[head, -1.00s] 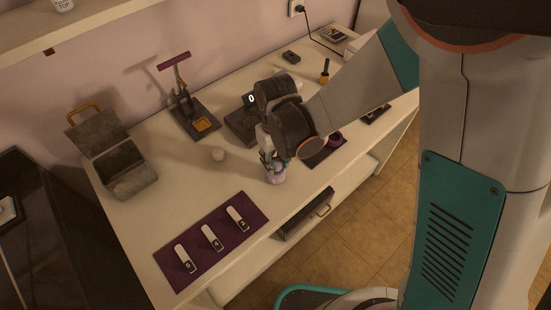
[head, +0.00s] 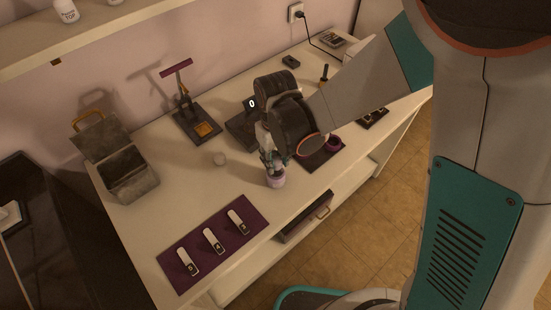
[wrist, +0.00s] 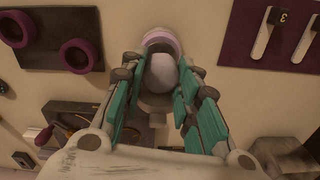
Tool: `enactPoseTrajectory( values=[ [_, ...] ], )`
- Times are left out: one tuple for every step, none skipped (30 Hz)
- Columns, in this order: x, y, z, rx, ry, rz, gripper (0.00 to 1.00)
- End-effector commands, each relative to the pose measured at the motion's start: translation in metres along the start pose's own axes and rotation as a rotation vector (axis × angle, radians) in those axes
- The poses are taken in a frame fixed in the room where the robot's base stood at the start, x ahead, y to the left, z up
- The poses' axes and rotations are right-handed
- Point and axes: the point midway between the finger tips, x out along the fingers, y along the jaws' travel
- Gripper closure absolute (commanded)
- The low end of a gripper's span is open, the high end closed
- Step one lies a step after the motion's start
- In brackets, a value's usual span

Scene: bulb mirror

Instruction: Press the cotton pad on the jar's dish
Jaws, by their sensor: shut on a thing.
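A pale lilac jar (head: 276,181) stands on the white table near its front edge. It also shows in the wrist view (wrist: 160,37), at the top centre, just past my fingertips. My gripper (head: 269,162) points down at the jar's top from above. In the wrist view, my gripper (wrist: 160,82) has its teal fingers on either side of a whitish rounded pad (wrist: 162,72), which it holds. The pad overlaps the jar's top in that view. I cannot tell whether it touches the dish, which is mostly hidden.
A purple mat (head: 213,243) with several white strips lies in front. An open grey box (head: 133,180), a stand with a purple bar (head: 185,105) and a dark mat with purple rings (head: 318,160) stand around.

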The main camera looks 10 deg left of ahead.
Motion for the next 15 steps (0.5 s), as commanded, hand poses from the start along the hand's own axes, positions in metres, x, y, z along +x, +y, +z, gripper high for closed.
enactPoseTrajectory(
  values=[
    [-0.006,0.000,0.000,0.000,0.000,0.000,0.90],
    [-0.008,0.000,0.000,0.000,0.000,0.000,0.90],
    [-0.011,0.000,0.000,0.000,0.000,0.000,0.90],
    [-0.013,0.000,0.000,0.000,0.000,0.000,0.90],
    [-0.015,0.000,0.000,0.000,0.000,0.000,0.90],
    [-0.018,0.000,0.001,0.000,0.000,0.000,0.90],
    [-0.020,0.000,0.001,0.000,0.000,0.000,0.90],
    [-0.022,0.000,0.001,0.000,0.000,0.000,0.90],
    [-0.025,0.000,0.000,0.000,0.000,0.000,0.90],
    [-0.028,0.000,0.000,0.000,0.000,0.000,0.90],
    [-0.030,0.000,0.000,0.000,0.000,0.000,0.90],
    [-0.033,0.000,0.000,0.000,0.000,0.000,0.90],
    [-0.034,0.000,0.000,0.000,0.000,0.000,0.90],
    [-0.036,0.000,0.000,0.000,0.000,0.000,0.90],
    [-0.037,0.000,0.000,0.000,0.000,0.000,0.90]
  ],
)
